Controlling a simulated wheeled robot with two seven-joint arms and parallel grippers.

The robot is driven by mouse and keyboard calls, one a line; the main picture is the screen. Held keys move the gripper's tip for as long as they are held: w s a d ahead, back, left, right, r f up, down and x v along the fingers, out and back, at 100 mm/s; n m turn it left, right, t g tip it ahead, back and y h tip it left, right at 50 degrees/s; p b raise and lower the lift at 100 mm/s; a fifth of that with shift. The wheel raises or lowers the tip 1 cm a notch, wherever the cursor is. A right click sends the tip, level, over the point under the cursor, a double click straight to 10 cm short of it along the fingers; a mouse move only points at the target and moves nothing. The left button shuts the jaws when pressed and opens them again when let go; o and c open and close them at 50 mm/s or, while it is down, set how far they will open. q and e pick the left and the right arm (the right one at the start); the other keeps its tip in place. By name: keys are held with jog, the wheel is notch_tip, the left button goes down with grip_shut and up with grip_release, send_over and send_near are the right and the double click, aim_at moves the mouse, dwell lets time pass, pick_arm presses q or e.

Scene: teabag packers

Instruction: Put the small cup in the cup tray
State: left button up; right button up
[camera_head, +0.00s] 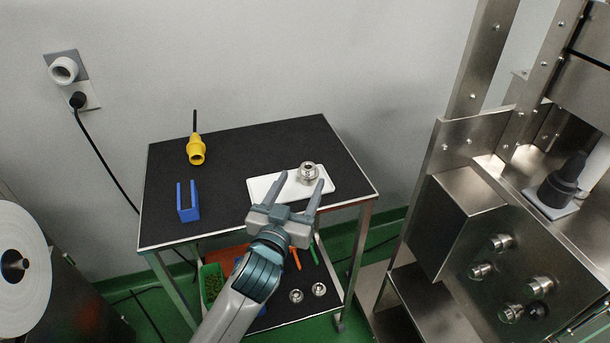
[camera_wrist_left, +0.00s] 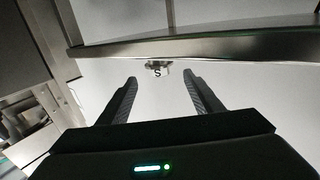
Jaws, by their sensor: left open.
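A small shiny metal cup (camera_head: 308,173) is at the right end of a white rectangular tray (camera_head: 262,187) on the black table top. My left gripper (camera_head: 302,182) is open in front of the cup, with its fingers pointing at it and the white tray partly hidden behind them. I cannot tell how far the fingertips are from the cup. In the left wrist view the open gripper (camera_wrist_left: 160,79) has a small metallic thing (camera_wrist_left: 158,67) beyond and between its fingertips; it is too small to identify. My right gripper is not in view.
The table (camera_head: 245,145) also holds a yellow-handled screwdriver (camera_head: 196,150) and a blue forked holder (camera_head: 188,202). Its lower shelf holds two metal round parts (camera_head: 296,296) and a green bin (camera_head: 212,283). A steel machine (camera_head: 470,225) stands to the right. The table's back middle is clear.

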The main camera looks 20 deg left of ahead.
pick_arm(q)
jog(key=s, duration=0.4)
jog(key=shift+s, duration=0.9)
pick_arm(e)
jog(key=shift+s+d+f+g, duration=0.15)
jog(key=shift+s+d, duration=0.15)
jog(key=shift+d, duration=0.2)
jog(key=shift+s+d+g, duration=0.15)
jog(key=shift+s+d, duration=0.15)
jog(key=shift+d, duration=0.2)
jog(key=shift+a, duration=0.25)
